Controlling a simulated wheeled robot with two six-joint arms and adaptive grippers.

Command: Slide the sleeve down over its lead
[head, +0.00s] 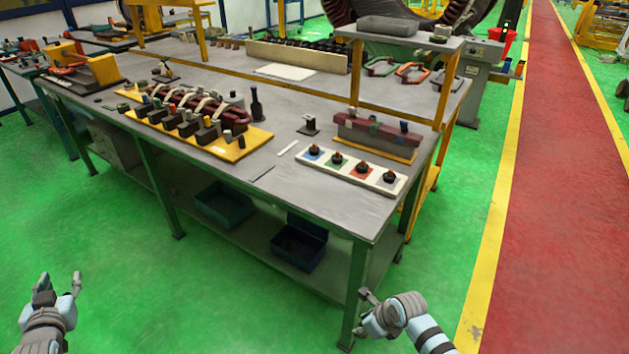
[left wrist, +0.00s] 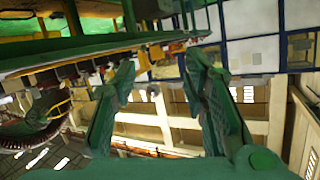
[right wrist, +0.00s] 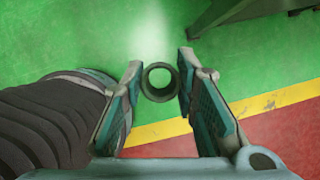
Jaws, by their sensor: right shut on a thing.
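A dark hollow ring, apparently the sleeve (right wrist: 160,98), is seen end-on between the fingertips of my right gripper (right wrist: 159,80) in the right wrist view. Both fingers touch its sides. In the head view my right gripper (head: 367,312) is low in front of the bench, away from the work. My left gripper (head: 60,284) is open and empty above the green floor; its spread fingers (left wrist: 161,72) also show in the left wrist view. Upright leads (head: 241,141) stand by dark blocks along the front of a coil assembly on a yellow board (head: 215,146). Which lead matches cannot be told.
A white strip (head: 325,168) with coloured squares and dark knobs lies near the bench's (head: 340,200) front right. A dark bottle (head: 256,108) stands behind the yellow board. A red-brown bar on a block (head: 375,135) sits at right.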

